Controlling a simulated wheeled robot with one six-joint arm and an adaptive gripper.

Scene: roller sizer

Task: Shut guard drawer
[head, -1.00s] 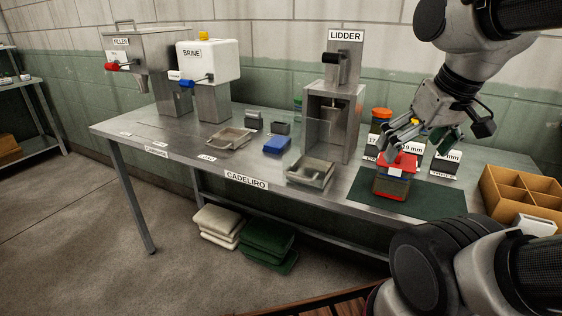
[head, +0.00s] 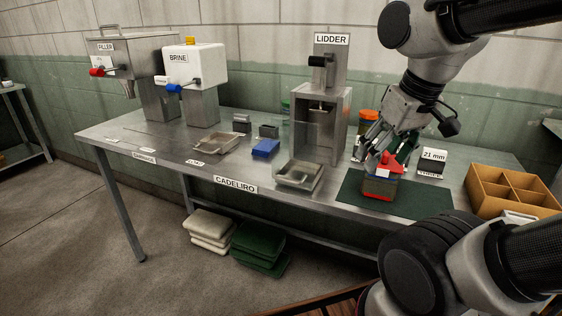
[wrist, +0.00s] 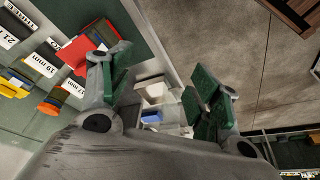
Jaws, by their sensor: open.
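The lidder (head: 341,125) stands at the middle of the bench, with a clear panel on its front. A grey tray-like drawer with a handle (head: 300,176) sticks out at its foot toward the front edge; I take it to be the guard drawer. My gripper (head: 368,152) is open, to the right of the lidder and beside the red-topped box (head: 379,188). It is apart from the drawer. In the wrist view my two green-padded fingers (wrist: 158,90) are spread with nothing held between them. The red box top also shows there (wrist: 88,45), close to one finger.
The box stands on a dark green mat (head: 425,200). A divided tan crate (head: 480,195) is at right. A blue block (head: 265,149) and shallow tray (head: 216,144) lie left of the lidder.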

